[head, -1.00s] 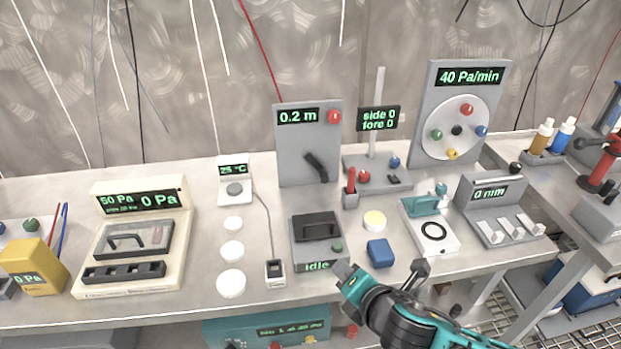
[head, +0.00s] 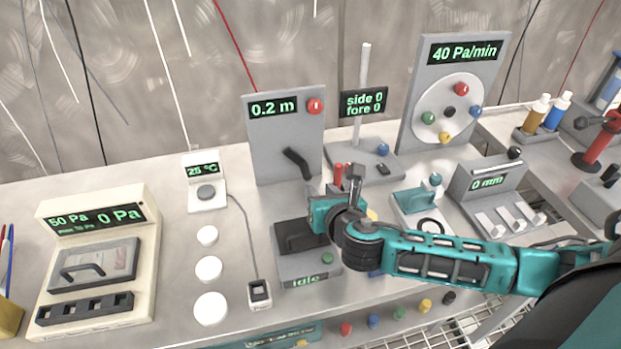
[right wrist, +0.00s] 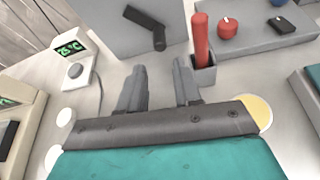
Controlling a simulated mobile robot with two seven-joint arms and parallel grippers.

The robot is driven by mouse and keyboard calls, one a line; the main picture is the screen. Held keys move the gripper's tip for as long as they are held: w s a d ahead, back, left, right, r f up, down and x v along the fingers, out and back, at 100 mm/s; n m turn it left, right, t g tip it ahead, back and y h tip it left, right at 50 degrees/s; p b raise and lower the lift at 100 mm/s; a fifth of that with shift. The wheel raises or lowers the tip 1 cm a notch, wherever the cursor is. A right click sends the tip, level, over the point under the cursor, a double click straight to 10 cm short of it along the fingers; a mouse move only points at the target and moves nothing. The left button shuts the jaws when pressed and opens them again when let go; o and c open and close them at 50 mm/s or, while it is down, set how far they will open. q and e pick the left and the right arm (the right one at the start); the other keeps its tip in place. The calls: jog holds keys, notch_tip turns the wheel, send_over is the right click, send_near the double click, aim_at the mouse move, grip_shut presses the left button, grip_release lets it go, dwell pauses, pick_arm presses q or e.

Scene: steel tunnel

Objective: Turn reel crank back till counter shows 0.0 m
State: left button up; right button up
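The reel panel (head: 290,140) is an upright grey plate at the back of the bench. Its counter (head: 272,108) reads 0.2 m, with a red knob (head: 315,106) beside it. The black crank (head: 297,162) slants on the panel's lower front and also shows in the right wrist view (right wrist: 158,42). My right gripper (head: 335,190) is in front of and below the crank, apart from it. In the right wrist view its two grey fingers (right wrist: 157,85) are spread with nothing between them. My left gripper is not in view.
A red upright handle (right wrist: 200,40) in a grey holder stands close to the right finger. The idle device (head: 296,262) sits under my right wrist. The side/fore display (head: 363,103) is right of the panel. A 25 °C unit (head: 205,190) stands left.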

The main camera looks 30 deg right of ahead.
aim_at(308, 177)
jog(key=x, duration=0.7)
jog(key=shift+w+f, duration=0.15)
jog(key=shift+w, duration=0.15)
jog(key=shift+c, duration=0.2)
grip_shut()
